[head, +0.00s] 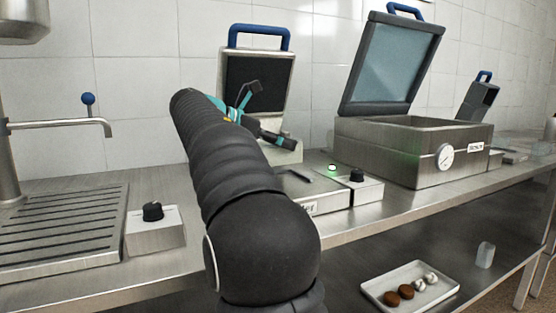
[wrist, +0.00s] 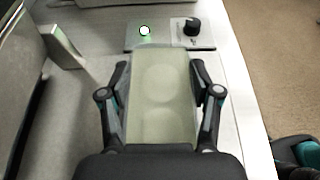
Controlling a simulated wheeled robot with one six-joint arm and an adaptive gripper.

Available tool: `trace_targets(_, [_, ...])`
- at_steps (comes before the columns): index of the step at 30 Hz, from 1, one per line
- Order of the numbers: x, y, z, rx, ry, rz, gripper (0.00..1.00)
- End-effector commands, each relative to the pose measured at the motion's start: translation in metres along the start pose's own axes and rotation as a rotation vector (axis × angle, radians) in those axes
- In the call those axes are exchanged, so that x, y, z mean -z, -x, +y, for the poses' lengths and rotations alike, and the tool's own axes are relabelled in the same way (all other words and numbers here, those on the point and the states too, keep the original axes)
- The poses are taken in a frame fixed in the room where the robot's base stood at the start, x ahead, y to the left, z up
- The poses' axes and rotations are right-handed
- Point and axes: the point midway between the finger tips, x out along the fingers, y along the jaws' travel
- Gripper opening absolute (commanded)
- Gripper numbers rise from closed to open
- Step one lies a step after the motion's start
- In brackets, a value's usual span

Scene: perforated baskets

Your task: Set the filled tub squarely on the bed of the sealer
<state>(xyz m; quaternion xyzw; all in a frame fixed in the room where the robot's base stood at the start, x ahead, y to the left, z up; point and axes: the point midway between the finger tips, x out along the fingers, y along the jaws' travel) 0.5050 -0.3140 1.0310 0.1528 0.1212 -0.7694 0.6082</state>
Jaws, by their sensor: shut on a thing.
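The sealer's raised lid (head: 258,82) has a dark inner face and a blue handle. Its metal bed (head: 315,182) is partly hidden behind my arm. In the wrist view the tub (wrist: 160,100) has a pale green, rectangular top with faint round shapes. My gripper (wrist: 161,80) is shut on the tub, one finger along each long side. The tub is over the bed area, its far end towards the green lamp (wrist: 145,31). I cannot tell whether it touches the bed.
A knob (head: 357,175) stands by the sealer's lamp. A larger machine (head: 410,150) with an open lid and gauge is to the right. A tap (head: 70,124) and drain grate (head: 62,225) are on the left. A white tray (head: 385,295) with several small items lies below.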

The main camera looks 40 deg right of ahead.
Motion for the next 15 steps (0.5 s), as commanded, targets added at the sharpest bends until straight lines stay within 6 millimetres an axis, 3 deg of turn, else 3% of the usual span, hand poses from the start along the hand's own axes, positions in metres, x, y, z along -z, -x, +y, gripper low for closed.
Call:
trace_targets(5, [0.008, -0.001, 0.007, 0.000, -0.001, -0.001, 0.18])
trace_targets(15, [0.041, -0.015, 0.006, 0.000, -0.001, -0.001, 0.18])
